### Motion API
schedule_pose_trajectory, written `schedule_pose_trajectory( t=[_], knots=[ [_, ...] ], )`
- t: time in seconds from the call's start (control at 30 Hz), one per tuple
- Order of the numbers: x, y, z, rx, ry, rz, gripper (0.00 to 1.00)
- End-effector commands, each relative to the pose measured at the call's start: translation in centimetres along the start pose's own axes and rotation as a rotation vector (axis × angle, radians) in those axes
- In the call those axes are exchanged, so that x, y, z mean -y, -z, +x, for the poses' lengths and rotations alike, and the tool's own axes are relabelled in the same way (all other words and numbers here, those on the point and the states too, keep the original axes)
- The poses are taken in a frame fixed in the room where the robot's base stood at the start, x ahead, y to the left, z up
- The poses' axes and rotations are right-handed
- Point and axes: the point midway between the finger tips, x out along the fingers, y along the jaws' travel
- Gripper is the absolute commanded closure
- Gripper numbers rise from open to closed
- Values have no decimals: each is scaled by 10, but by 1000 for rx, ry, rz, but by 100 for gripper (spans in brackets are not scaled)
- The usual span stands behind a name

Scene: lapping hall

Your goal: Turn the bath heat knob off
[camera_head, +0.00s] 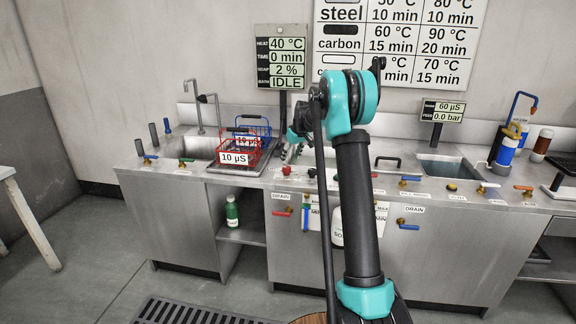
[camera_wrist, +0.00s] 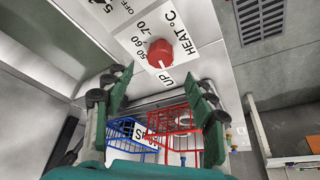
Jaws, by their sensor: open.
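In the head view my arm hides most of my gripper (camera_head: 296,140) above the bench. A status display (camera_head: 281,57) reads HEAT 40 °C, TIME 0 min and IDLE.
A red wire basket (camera_head: 237,146) and a blue wire basket (camera_head: 254,126) stand beside the sink (camera_head: 199,147); both show below the fingers in the wrist view. Several valves and labels line the bench front. A floor grate (camera_head: 195,312) lies before it.

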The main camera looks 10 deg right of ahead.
Motion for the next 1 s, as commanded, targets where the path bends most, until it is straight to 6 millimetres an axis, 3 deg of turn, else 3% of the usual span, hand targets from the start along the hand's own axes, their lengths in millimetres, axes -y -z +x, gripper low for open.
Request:
schedule_pose_trajectory(
  t=[0.1, 0.3, 0.73, 0.87, 1.0],
  knots=[
    [0, 0, -20, 0, 0, 1, 44],
    [0, 0, -37, 0, 0, 1, 44],
    [2, -4, -42, 1, -2, 4, 44],
    [14, -24, -54, 5, -11, 29, 44],
    [39, -69, -74, 11, -30, 82, 44]
  ],
)
